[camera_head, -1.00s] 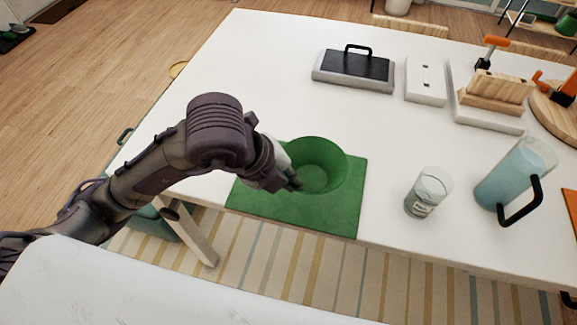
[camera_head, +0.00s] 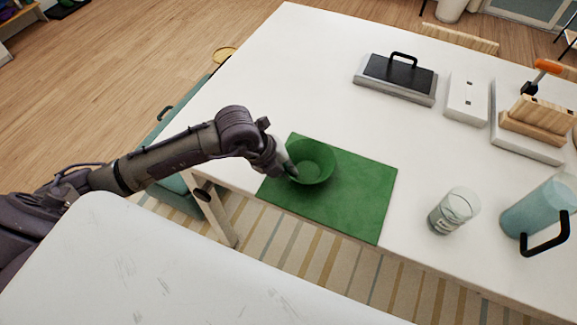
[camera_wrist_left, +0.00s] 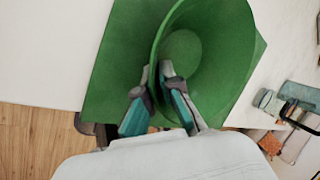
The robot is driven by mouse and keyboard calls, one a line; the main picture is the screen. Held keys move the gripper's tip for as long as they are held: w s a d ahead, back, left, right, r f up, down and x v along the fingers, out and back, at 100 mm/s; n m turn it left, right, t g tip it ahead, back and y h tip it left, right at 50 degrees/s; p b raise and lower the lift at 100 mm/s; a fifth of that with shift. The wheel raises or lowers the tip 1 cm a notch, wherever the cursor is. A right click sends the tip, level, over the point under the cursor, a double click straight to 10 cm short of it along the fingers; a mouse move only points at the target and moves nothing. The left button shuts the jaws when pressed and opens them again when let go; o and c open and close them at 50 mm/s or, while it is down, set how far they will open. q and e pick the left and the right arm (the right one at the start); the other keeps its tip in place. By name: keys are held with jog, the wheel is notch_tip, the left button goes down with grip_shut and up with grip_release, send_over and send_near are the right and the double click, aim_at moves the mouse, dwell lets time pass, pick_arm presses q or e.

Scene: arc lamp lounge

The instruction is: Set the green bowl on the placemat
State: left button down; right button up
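The green bowl (camera_head: 313,160) is at the left part of the green placemat (camera_head: 350,202), low over it or resting on it; I cannot tell if its base touches. My left gripper (camera_head: 288,170) is at the bowl's left side. In the left wrist view, the bowl (camera_wrist_left: 215,70) fills the upper middle, with the placemat (camera_wrist_left: 112,85) behind it. There the left gripper (camera_wrist_left: 155,77) has one finger inside the bowl and one outside, closed on its wall near the rim. My right gripper is not in view.
Right of the placemat stand a glass jar (camera_head: 452,212) and a blue pitcher (camera_head: 540,208). Farther back are a grey-black tray with a handle (camera_head: 397,78), a white box (camera_head: 467,97) and a wooden block (camera_head: 537,122). The white table (camera_head: 265,85) is clear behind the placemat.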

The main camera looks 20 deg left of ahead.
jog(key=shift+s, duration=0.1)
pick_arm(q)
jog(key=shift+f, duration=0.1)
jog(key=c, duration=1.3)
grip_release()
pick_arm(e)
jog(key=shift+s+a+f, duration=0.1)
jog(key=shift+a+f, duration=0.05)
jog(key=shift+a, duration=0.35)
pick_arm(q)
jog(key=shift+r, duration=0.3)
jog(key=shift+s+a+r, duration=0.1)
jog(key=shift+a+r, duration=0.05)
jog(key=shift+r, duration=0.1)
jog(key=b+v, duration=0.2)
jog(key=v, duration=0.9)
jog(key=shift+s, duration=0.1)
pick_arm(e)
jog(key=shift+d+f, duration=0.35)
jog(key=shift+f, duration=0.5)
